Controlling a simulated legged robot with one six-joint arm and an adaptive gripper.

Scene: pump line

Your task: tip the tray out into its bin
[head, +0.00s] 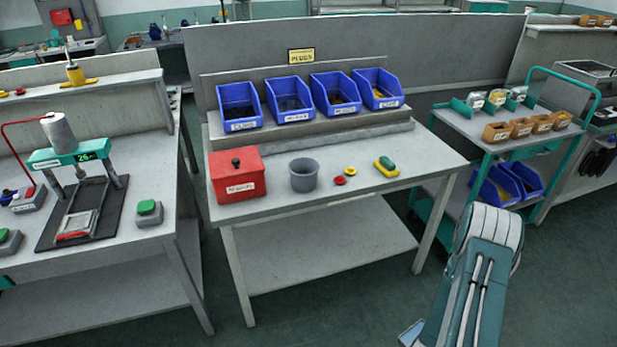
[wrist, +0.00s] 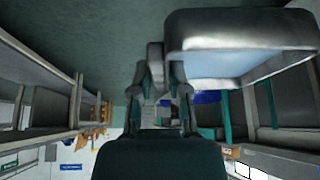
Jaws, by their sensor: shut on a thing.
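In the wrist view my gripper (wrist: 156,62) is shut on one end of a grey metal tray (wrist: 285,30), which reaches out to the right. A pale blue-grey surface of the tray shows; I see no parts on it, and its tilt is unclear. Four labelled blue bins stand in a row on the bench's raised ledge: first (head: 240,106), second (head: 289,101), third (head: 335,94) and fourth (head: 378,90), with yellow contents in the fourth.
The bench (head: 300,215) holds a red box (head: 237,175), a grey cup (head: 304,175), small red and yellow pieces and a green-yellow piece (head: 386,166). A green cart (head: 470,135) with orange bins stands right. A press (head: 75,160) stands left. The floor before the bench is clear.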

